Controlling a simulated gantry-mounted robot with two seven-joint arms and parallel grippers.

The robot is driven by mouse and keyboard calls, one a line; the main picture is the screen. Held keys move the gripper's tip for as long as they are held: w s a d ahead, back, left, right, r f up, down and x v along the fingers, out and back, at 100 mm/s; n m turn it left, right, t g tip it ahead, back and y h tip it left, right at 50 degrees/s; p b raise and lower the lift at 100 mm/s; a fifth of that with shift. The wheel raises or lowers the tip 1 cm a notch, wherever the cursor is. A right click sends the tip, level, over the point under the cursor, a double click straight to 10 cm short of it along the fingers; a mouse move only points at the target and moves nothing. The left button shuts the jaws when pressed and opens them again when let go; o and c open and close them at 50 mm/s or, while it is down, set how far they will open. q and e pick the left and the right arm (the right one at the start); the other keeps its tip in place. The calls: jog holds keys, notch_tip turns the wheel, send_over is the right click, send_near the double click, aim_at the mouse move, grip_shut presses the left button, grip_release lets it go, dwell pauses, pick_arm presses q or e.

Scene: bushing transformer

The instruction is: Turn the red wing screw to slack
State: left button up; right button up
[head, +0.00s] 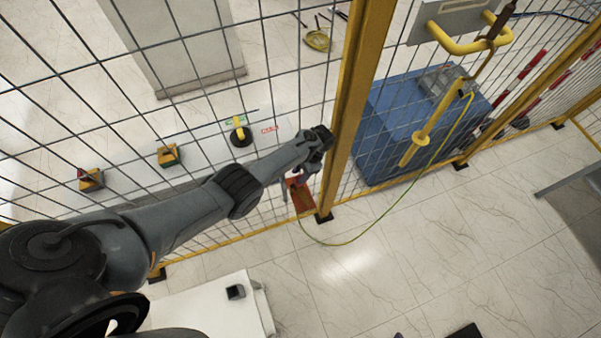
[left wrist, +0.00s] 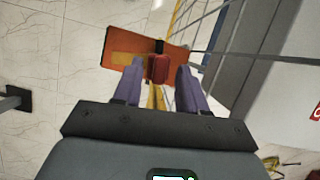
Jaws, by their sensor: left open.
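The red wing screw (left wrist: 159,68) shows in the left wrist view as a small red block in front of an orange plate (left wrist: 125,46). My left gripper (left wrist: 159,76) is open, with one purple finger on each side of the screw. In the head view my left gripper (head: 302,177) is at the orange-red plate (head: 302,198) low by the yellow fence post; the screw is hidden there by the gripper. My right gripper is in neither view.
The yellow post (head: 356,90) and wire mesh fence stand close to my left arm. A yellow-green cable (head: 383,228) runs from the plate across the floor towards a yellow rod (head: 430,135). A blue cabinet (head: 385,125) stands behind the mesh. Tiled floor in front is mostly clear.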

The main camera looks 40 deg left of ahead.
pick_arm(q)
jog(key=shift+r, duration=0.1)
jog(key=p+v, duration=0.1)
jog(key=v, duration=0.9)
jog(key=shift+w+r, duration=0.25)
